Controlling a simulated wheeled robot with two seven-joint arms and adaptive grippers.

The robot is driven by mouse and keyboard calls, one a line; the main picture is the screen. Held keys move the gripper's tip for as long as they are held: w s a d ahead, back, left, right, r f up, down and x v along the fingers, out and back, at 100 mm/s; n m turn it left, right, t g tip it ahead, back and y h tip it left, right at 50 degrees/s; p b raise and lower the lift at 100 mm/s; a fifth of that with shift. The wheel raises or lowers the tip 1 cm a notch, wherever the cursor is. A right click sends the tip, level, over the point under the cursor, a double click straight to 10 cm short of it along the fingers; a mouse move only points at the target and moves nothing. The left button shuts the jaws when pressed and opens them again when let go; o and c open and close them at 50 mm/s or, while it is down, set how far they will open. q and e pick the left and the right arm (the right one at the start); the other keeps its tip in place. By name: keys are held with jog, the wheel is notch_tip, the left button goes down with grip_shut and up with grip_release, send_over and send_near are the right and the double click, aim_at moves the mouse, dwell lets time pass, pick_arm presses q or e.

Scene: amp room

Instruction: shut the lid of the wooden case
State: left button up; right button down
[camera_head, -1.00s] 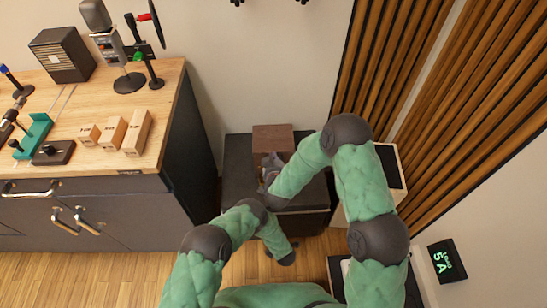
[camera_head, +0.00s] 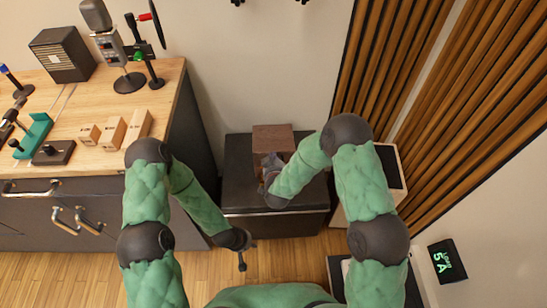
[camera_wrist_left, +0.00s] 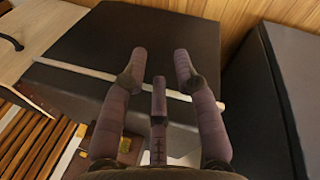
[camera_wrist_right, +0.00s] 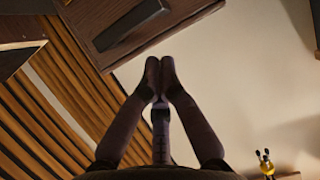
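The brown wooden case (camera_head: 272,136) sits on a dark cabinet against the wall. My right gripper (camera_head: 273,162) is at its near side and covers part of it. In the right wrist view a brown wooden part of the case (camera_wrist_right: 185,12) with a dark bar shows just beyond the fingertips. My right fingers (camera_wrist_right: 160,62) are together with nothing visible between them; I cannot tell whether they touch the case. How far the lid stands open is unclear. My left gripper (camera_head: 242,260) hangs low in front of the cabinet, empty, its fingers (camera_wrist_left: 160,58) spread.
The dark cabinet (camera_head: 245,195) has a pale front edge. A wooden-topped workbench (camera_head: 95,165) with small wooden blocks and a microphone stands at left. A pale box with a dark top (camera_head: 388,165) and a slatted wall (camera_head: 400,60) are at right. Floor shows in front.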

pick_arm(q)
jog(key=s+a+r+m+g+h, duration=0.1)
jog(key=s+a+r+m, duration=0.1)
jog(key=s+r+m, duration=0.2)
jog(key=s+r, duration=0.2)
jog(key=s, duration=0.1)
jog(key=shift+s+a+r+g, duration=0.15)
jog(key=shift+s+g, duration=0.05)
jog(key=shift+g, duration=0.2)
pick_arm(e)
jog(key=shift+s+f, duration=0.3)
jog(key=shift+f, duration=0.15)
jog(key=v, duration=1.2)
